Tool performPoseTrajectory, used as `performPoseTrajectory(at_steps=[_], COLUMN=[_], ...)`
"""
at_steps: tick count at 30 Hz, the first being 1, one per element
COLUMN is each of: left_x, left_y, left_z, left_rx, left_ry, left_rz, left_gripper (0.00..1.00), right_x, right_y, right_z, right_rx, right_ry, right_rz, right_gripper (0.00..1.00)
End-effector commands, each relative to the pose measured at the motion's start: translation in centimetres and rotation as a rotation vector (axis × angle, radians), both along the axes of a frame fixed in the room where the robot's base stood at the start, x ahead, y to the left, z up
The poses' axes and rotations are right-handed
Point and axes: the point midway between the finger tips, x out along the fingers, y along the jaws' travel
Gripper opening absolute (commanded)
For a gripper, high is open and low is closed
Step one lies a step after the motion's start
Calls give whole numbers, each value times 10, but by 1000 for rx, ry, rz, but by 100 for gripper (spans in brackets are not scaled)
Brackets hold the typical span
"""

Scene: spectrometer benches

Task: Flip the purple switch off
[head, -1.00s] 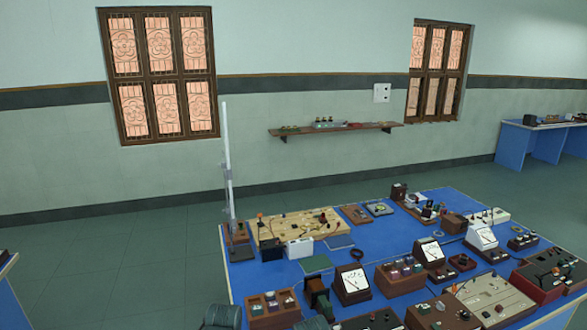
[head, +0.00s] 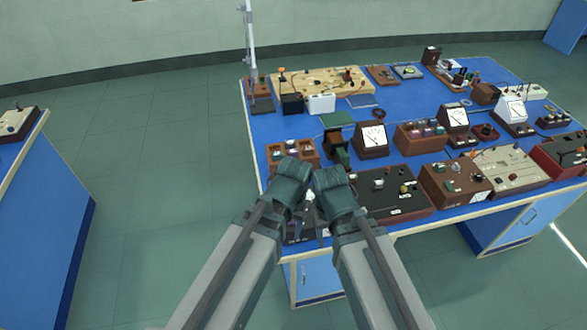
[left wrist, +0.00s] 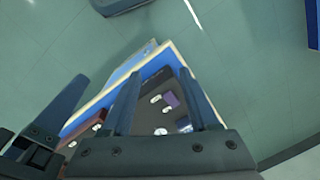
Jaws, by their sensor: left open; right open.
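A small purple block (left wrist: 171,98), possibly the purple switch, shows on a dark panel (left wrist: 150,118) between the fingers of my left gripper (left wrist: 159,78) in the left wrist view. I cannot tell its on or off position. In the head view my left gripper (head: 291,180) and right gripper (head: 335,190) are close together over the bench's front left part. Their wrists hide most of the apparatus below. The left fingers are spread, with nothing held between them. The right fingers are hard to see in the head view.
The blue bench (head: 408,95) is crowded with meters, boxes and boards. A dark control box (head: 400,205) lies just right of my grippers. A tall stand rod (head: 250,50) rises at the back left. Another bench (head: 50,190) stands left, with open floor between.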

Motion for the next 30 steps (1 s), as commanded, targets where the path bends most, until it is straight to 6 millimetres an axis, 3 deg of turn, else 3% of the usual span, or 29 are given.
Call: performPoseTrajectory(at_steps=[1, 3, 6, 9, 20, 30], left_x=[32, 62, 96, 114, 116, 116], left_y=[-2, -1, 2, 5, 6, 6], left_z=[21, 35, 49, 55, 46, 8], left_rx=[-15, -35, -61, -78, -84, -83], left_ry=[-10, -23, -37, -44, -47, -47], left_rz=[92, 232, 399, 505, 542, 540], left_gripper=[60, 60, 60, 60, 60, 60], right_x=[0, 0, 0, 0, 0, 0], right_y=[0, 0, 0, 0, 0, 0], right_z=[21, 36, 50, 56, 47, 9], right_rx=[0, 0, 1, 1, 1, 0], right_ry=[0, 0, 0, 0, 0, 0], right_rz=[-1, -2, -3, -3, -3, 2], right_gripper=[57, 57, 57, 57, 57, 57])
